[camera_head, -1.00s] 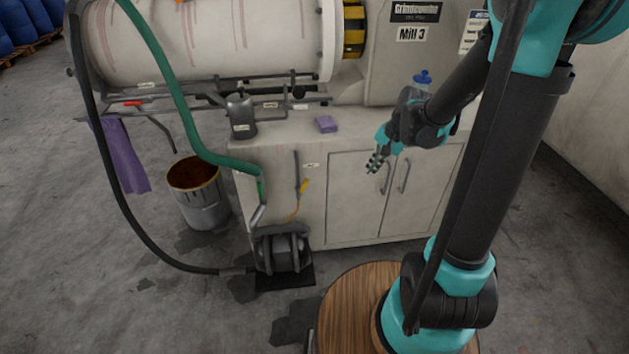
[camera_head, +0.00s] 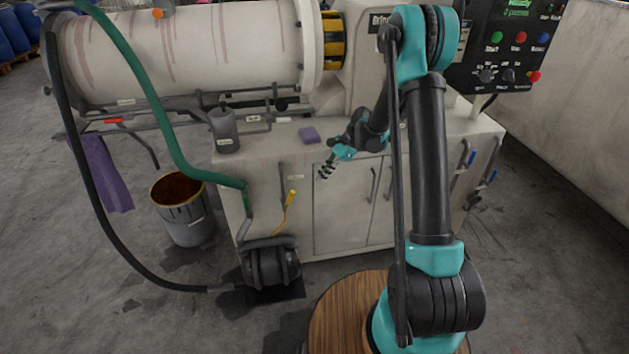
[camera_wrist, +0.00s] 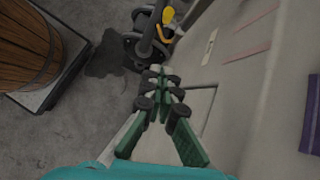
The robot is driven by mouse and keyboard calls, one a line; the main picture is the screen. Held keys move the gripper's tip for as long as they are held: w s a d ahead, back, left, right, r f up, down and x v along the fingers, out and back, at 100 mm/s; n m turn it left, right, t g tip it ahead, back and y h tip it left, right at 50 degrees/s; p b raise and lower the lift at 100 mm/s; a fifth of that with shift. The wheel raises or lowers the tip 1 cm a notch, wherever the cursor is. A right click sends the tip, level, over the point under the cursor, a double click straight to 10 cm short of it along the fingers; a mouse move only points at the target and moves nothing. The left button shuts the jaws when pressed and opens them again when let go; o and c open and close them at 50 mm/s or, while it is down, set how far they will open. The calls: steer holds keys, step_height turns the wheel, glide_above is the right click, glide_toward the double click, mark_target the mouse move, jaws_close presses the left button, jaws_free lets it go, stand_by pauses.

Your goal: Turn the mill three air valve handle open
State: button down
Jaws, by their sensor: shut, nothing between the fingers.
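A small yellow handle (camera_head: 292,197) sits at the upper end of a thin yellow hose on the front of the Mill 3 cabinet, above the black pump (camera_head: 270,264). I take it for the air valve handle; its label is too small to read. It also shows at the top of the wrist view (camera_wrist: 168,15), beyond my fingertips. My gripper (camera_head: 327,168) is shut and empty, in front of the cabinet door, right of and higher than the yellow handle, apart from it. In the wrist view my gripper's green fingers (camera_wrist: 160,80) point toward the pump.
A green hose (camera_head: 150,95) and a black hose (camera_head: 85,190) run down to the pump area. A bucket (camera_head: 183,212) stands left. A control panel (camera_head: 510,45) and blue handles (camera_head: 472,157) are at right.

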mark_target(288, 199)
steer(key=s+a+f, duration=0.3)
steer(key=a+f, duration=0.2)
steer(key=a, duration=0.3)
steer(key=shift+f, duration=0.25)
steer(key=shift+s+a+r+t+h, duration=0.25)
steer(key=shift+a+r+h, duration=0.2)
steer(key=shift+a+h, duration=0.35)
steer(key=shift+s+a+r+t+h, duration=0.2)
steer(key=shift+a+r+h, duration=0.25)
steer(key=shift+a+h, duration=0.3)
steer(key=shift+a, duration=0.1)
